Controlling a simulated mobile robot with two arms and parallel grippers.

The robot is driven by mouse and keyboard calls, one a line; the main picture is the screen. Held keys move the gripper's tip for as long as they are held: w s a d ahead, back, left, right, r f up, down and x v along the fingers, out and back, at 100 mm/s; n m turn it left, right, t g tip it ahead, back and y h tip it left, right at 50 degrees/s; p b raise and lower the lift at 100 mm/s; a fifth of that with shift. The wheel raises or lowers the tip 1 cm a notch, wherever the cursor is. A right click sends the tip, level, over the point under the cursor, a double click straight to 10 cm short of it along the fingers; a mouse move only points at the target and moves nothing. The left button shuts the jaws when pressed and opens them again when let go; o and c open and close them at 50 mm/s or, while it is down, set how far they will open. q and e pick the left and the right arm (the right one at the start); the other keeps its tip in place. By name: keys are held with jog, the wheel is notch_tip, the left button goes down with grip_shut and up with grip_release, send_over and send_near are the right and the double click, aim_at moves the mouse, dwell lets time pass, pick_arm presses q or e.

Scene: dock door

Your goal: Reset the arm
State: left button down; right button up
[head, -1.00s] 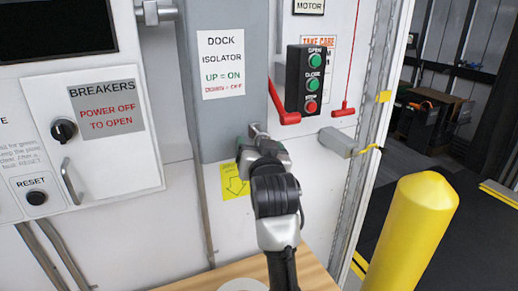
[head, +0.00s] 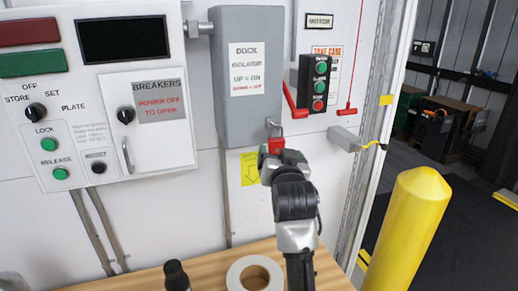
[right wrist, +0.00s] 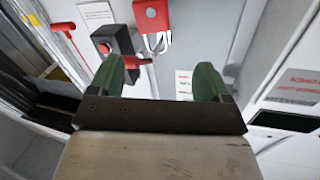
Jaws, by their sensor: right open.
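My right gripper (head: 282,162) is open and empty, just below and in front of a red padlock (head: 276,146) at the bottom of the grey dock isolator box (head: 250,110). In the right wrist view the two green fingertips (right wrist: 160,82) are wide apart. The red padlock (right wrist: 152,16) with its silver shackle is beyond them, clear of both fingers. I cannot tell whether the shackle is locked. The isolator's red lever (head: 293,108) points down beside the box. My left gripper is not in view.
The breakers panel (head: 150,115) with knobs and buttons is at left. A wooden bench (head: 215,267) with a tape roll (head: 254,274) and a dark bottle (head: 176,276) is below. A grey bracket (head: 345,138) juts from the wall. A yellow bollard (head: 411,230) stands at right.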

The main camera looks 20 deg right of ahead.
jog(key=s+a+f+n+g+y, duration=0.15)
jog(key=s+f, duration=0.25)
jog(key=f, duration=0.5)
jog(key=s+f+n+g+y, duration=0.1)
jog(key=s+f+n+g, duration=0.15)
jog(key=s+f, duration=0.4)
jog(key=s+a+f+n+g+y, duration=0.15)
jog(key=s+f+g, duration=0.35)
jog(key=s+f, duration=0.5)
jog(key=s+a+f+n+g+y, duration=0.1)
jog(key=s+a+f+n+g, duration=0.3)
jog(key=s, duration=1)
notch_tip(320, 180, down, 30)
jog(key=s+m+g+b, duration=0.1)
jog(key=m+g+b, duration=0.1)
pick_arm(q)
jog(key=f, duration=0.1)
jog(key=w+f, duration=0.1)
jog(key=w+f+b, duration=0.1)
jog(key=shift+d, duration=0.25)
pick_arm(e)
jog(key=s+d+f, duration=0.1)
jog(key=s+f, duration=0.7)
jog(key=s+d+f+g, duration=0.1)
jog(key=s+d+f, duration=0.1)
jog(key=s+f, duration=0.6)
jog(key=shift+d+f+n, duration=0.25)
jog(key=shift+f+n, duration=0.1)
jog(key=shift+f, duration=0.2)
